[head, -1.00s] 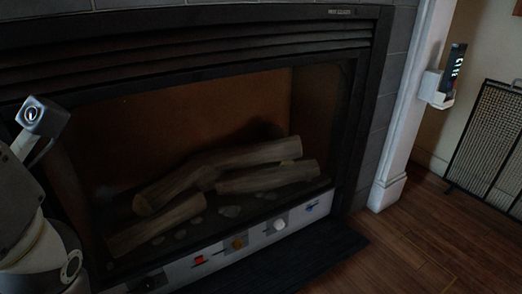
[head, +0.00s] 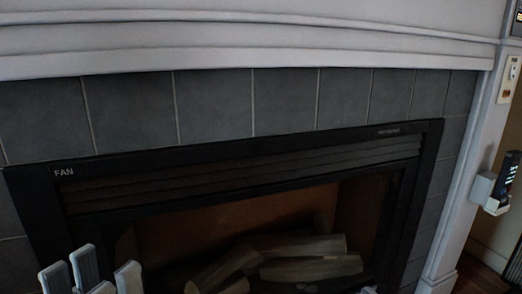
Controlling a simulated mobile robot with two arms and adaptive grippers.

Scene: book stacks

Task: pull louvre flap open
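The louvre flap (head: 250,172) is a dark panel of long horizontal slats across the top of the black fireplace frame (head: 30,190), just under the grey tiles. It looks flush with the frame, with no gap visible along it. My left gripper (head: 92,274) is at the bottom left of the head view, below the left end of the flap and apart from it in the picture. Its light grey fingers point up and are spread, with nothing between them. Its lower part is cut off by the picture edge.
The firebox (head: 190,222) with logs (head: 300,268) is below the flap. Grey tiles (head: 210,105) and a white mantel (head: 260,55) are above. A wall-mounted handset (head: 508,180) is at the far right. The space before the flap is clear.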

